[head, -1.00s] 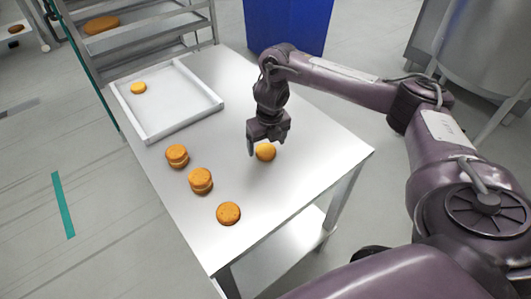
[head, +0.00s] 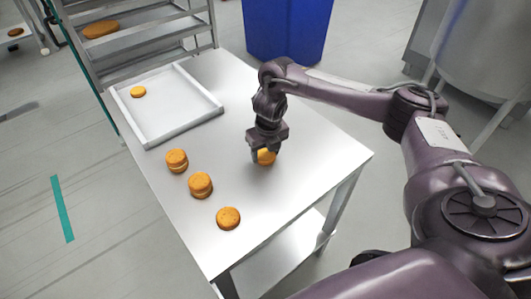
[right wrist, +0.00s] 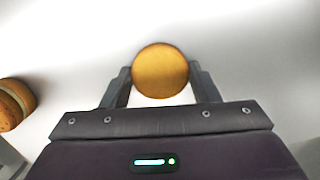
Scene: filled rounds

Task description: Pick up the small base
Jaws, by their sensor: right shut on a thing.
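The small base (head: 267,158) is a round, yellow-orange piece at the right part of the metal table. My right gripper (head: 266,151) points down over it, with its fingers around the piece and shut on it. In the right wrist view the small base (right wrist: 160,71) sits between the two finger tips. It appears to be at table level; I cannot tell whether it is clear of the surface. My left gripper is not in view.
Two stacked rounds (head: 177,160) and (head: 200,185) and a single larger round (head: 228,218) stand left of the gripper on the table (head: 245,100). A white tray (head: 180,128) holds one small round (head: 138,92). A rack (head: 150,35) and blue bin (head: 285,30) stand behind.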

